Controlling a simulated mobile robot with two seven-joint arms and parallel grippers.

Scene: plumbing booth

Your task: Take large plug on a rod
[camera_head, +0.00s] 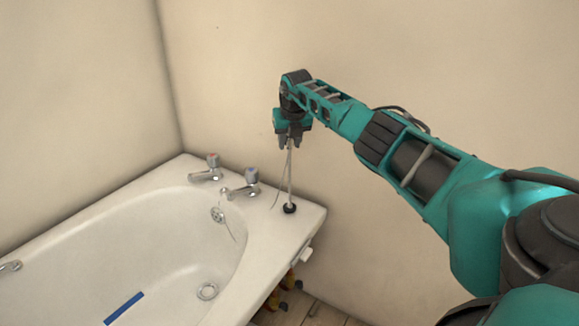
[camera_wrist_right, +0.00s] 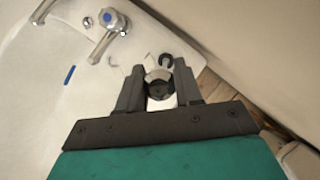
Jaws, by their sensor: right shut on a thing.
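The large plug on a rod shows in the head view as a thin light rod with a black plug (camera_head: 289,208) at its lower end. The rod stands about upright over the flat corner of the bathtub, and the plug is at that surface; I cannot tell whether it touches. My right gripper (camera_head: 289,142) is above the plug, pointing down, shut on the rod's top end. My left gripper is not in view.
The white bathtub (camera_head: 262,250) has two taps, one red-marked (camera_head: 212,168) and one blue-marked (camera_head: 248,184), left of the rod. A blue strip (camera_head: 123,308) lies in the tub. Walls stand close behind. A wooden floor shows beyond the tub's right edge.

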